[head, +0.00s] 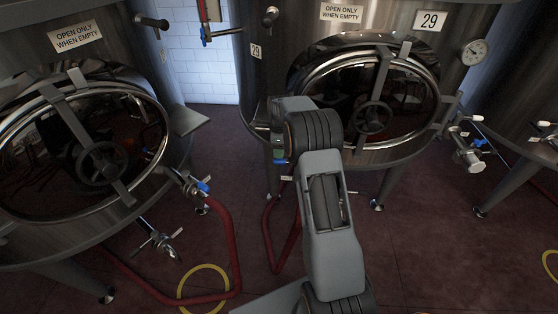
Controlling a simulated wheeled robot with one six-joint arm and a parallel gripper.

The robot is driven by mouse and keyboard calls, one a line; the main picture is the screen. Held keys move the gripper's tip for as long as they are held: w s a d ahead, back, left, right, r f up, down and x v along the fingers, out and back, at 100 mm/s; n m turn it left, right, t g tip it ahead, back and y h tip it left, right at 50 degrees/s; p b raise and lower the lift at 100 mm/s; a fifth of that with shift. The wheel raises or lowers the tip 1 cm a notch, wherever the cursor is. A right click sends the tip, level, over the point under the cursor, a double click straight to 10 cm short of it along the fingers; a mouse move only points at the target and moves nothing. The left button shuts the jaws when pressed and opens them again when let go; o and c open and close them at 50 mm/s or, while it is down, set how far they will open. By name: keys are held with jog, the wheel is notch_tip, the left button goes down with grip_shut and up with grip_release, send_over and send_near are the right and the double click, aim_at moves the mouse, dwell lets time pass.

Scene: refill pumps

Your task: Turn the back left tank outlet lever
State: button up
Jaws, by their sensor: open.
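Blue outlet levers show at several spots. One blue lever (203,187) sits on the valve low at the right side of the left tank (110,40), where a red hose joins. A small blue part (279,160) shows beside my arm, low on the left of the middle tank marked 29 (340,30); it is partly hidden and I cannot tell whether it is a lever. Another blue lever (479,142) is on a valve at the right. I cannot tell which tank is the back left one. My arm reaches up the middle of the view; my gripper does not show.
Red hoses (236,250) run along the dark red floor (420,250). A yellow ring (203,290) lies on the floor at the lower left. Tank legs (377,190) and round hatches with handwheels (373,118) stick out.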

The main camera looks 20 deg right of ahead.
jog(key=shift+f, duration=2.9)
grip_shut()
